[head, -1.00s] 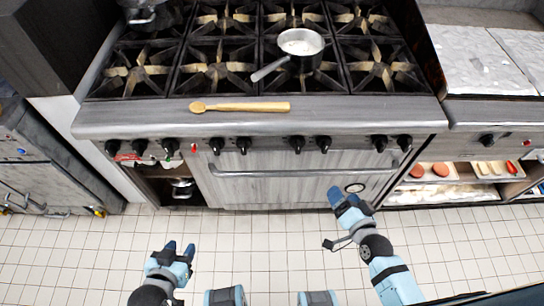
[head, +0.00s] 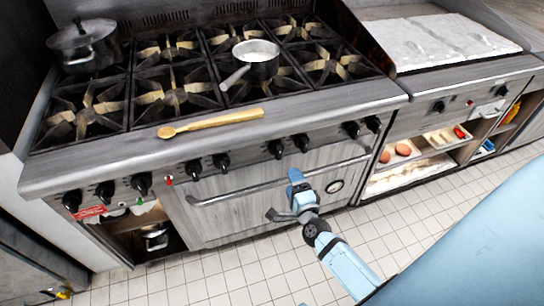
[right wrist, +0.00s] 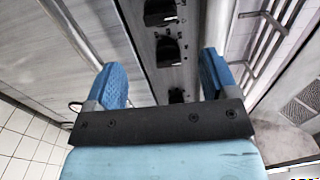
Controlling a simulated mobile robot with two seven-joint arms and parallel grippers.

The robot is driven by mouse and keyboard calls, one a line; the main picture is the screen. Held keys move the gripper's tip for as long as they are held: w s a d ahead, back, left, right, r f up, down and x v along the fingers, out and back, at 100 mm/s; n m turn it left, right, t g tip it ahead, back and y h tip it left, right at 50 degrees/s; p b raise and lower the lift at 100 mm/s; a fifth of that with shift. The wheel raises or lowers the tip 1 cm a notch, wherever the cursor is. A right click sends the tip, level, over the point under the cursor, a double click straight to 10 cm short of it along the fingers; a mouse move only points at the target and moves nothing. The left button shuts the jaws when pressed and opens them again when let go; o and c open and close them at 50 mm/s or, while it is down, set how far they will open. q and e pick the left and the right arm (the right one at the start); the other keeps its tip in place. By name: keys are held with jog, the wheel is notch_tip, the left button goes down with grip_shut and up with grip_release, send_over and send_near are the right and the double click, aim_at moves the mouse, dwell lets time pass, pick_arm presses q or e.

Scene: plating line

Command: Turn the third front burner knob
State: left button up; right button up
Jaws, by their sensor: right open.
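A row of several black burner knobs lines the front panel of the range (head: 230,150). From the left in the head view come the first knob (head: 72,200), second knob (head: 105,192) and third knob (head: 142,183), then more to the right. My right gripper (head: 296,180) is in front of the oven door, just below the knobs right of middle, touching none that I can see. In the right wrist view the right gripper (right wrist: 163,75) is open and empty, with knobs (right wrist: 168,50) in a line between and beyond its fingers. My left gripper is not in view.
The oven handle (head: 240,191) juts out below the knobs, close to my right gripper. On the range are a wooden spoon (head: 215,122), a saucepan (head: 258,68) and a lidded pot (head: 85,45). Shelves with food trays (head: 425,145) stand right; the tiled floor (head: 220,280) is clear.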

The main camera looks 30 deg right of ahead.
aim_at(280, 156)
jog(key=x, duration=1.1)
jog(key=shift+w, duration=0.15)
jog(key=shift+x, duration=0.8)
jog(key=shift+c, duration=0.3)
jog(key=c, duration=0.8)
jog(key=shift+c, duration=0.2)
